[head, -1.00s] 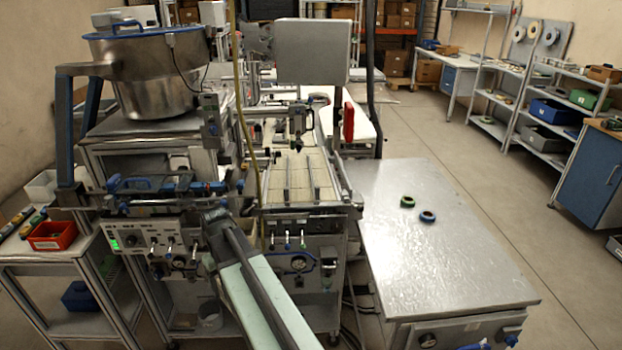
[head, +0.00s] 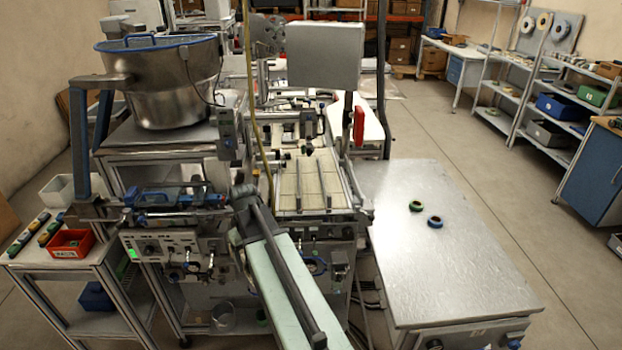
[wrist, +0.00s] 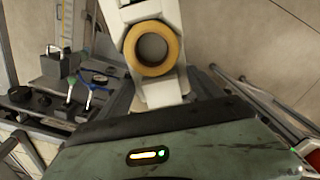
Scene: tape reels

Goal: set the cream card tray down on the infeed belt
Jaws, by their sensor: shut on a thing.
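The cream card tray (wrist: 160,89) shows in the wrist view as a pale, long piece with a tan ring-shaped reel (wrist: 134,58) lying on it. My gripper (wrist: 160,101) is shut on its near end; my pale green arm housing and a dark band hide part of the fingers. Floor shows beyond the tray. In the head view my arm reaches up from the bottom, and the tray and fingers are hidden. The infeed belt is likely the cream belt (head: 289,185) with upright guide rails in the machine's middle, just beyond and right of my arm's far end.
A metal table (head: 450,260) with a green ring (head: 416,206) and a blue-dark ring (head: 435,221) stands at right. A steel bowl (head: 165,90) and control panel (head: 165,250) stand left of the belt. A red bin (head: 71,243) sits far left. Open floor lies right.

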